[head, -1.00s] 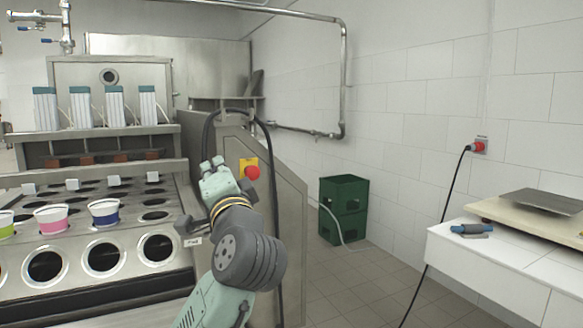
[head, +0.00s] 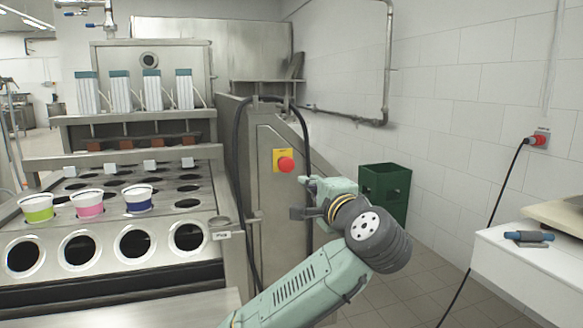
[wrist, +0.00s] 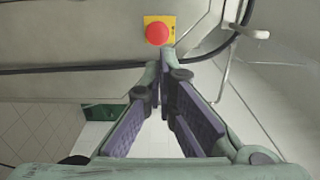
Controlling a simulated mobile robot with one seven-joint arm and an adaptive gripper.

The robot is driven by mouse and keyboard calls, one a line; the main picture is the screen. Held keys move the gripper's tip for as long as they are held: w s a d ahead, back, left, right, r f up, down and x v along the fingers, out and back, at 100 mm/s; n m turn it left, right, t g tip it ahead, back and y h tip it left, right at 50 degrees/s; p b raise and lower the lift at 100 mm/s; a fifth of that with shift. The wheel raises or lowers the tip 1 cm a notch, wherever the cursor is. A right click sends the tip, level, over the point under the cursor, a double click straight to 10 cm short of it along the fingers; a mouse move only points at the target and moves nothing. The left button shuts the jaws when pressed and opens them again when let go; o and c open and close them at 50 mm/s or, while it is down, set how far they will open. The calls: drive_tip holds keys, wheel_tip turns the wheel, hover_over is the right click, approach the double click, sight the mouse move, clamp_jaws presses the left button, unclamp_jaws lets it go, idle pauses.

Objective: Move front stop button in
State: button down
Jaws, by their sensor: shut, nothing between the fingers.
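The front stop button (head: 286,165) is a red round knob on a yellow plate, on the metal side panel of the cup filler. It also shows in the wrist view (wrist: 157,33), near the top, just beyond my fingertips. My gripper (wrist: 166,62) is shut and empty, its two fingers meeting just below the button in that picture. In the head view my gripper (head: 304,183) is just below and to the right of the button, whose face is unobstructed. I cannot tell the exact gap; no contact is visible.
A black hose (head: 242,165) runs down the panel left of the button. The filler's tray with round holes (head: 130,243) and several cups is at the left. A green crate (head: 385,190) stands behind my arm. A white table (head: 525,262) is at the right.

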sight(287, 164)
drive_tip(key=p+x, duration=0.4)
drive_tip(key=x, duration=0.9)
drive_tip(key=shift+p, duration=0.35)
drive_tip(key=shift+w+a+f, duration=0.1)
drive_tip(key=shift+w+a, duration=0.1)
drive_tip(key=shift+w, duration=0.25)
